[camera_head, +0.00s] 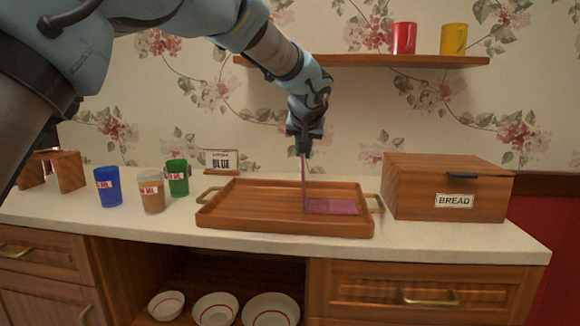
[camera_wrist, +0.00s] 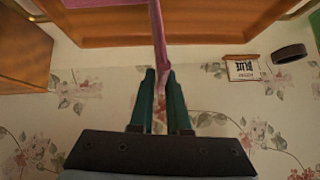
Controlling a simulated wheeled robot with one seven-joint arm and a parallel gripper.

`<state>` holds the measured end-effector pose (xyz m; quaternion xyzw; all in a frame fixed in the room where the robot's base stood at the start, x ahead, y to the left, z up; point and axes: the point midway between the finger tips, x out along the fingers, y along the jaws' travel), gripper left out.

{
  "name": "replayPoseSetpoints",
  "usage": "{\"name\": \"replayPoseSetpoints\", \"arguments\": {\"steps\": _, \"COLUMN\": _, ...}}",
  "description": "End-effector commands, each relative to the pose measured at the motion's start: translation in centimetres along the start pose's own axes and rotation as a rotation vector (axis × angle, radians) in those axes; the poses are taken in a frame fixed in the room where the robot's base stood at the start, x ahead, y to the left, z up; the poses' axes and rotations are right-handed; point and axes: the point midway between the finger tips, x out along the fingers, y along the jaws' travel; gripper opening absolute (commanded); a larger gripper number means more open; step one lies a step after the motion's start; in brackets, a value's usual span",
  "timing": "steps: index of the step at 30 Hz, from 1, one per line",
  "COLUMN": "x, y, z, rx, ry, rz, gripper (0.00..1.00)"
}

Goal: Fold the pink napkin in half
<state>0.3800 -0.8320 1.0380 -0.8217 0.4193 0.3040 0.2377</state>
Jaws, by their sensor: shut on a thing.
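The pink napkin (camera_head: 332,206) is partly on the right half of the wooden tray (camera_head: 262,223) on the counter. Its left part rises upright from the tray to my gripper (camera_head: 303,150). My gripper is above the tray, shut on the napkin's raised edge. In the wrist view my gripper (camera_wrist: 161,78) pinches the napkin (camera_wrist: 158,35), seen nearly edge-on as a narrow strip. The rest of the napkin shows at the top left of that view, on the tray (camera_wrist: 190,30).
A wooden bread box (camera_head: 440,190) stands just right of the tray. A blue cup (camera_head: 108,188), a tan cup (camera_head: 151,192) and a green cup (camera_head: 177,178) stand to the left. A sign (camera_head: 221,160) reading "BLUE" stands behind the tray. A shelf (camera_head: 370,61) hangs above.

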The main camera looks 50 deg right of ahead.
Motion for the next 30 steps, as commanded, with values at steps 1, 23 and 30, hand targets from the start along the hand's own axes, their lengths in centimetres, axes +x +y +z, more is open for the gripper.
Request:
{"name": "replayPoseSetpoints", "arguments": {"steps": 1, "x": 0.2, "y": 1.1, "z": 0.3, "rx": 0.038, "ry": -0.001, "rz": -0.031, "gripper": 0.00}}
{"name": "replayPoseSetpoints", "arguments": {"steps": 23, "x": 0.5, "y": 7.9, "z": 0.5, "rx": 0.403, "ry": -0.002, "rz": -0.401, "gripper": 0.00}}
{"name": "replayPoseSetpoints", "arguments": {"steps": 30, "x": 0.7, "y": 8.5, "z": 0.6, "rx": 0.435, "ry": -0.001, "rz": -0.434, "gripper": 0.00}}
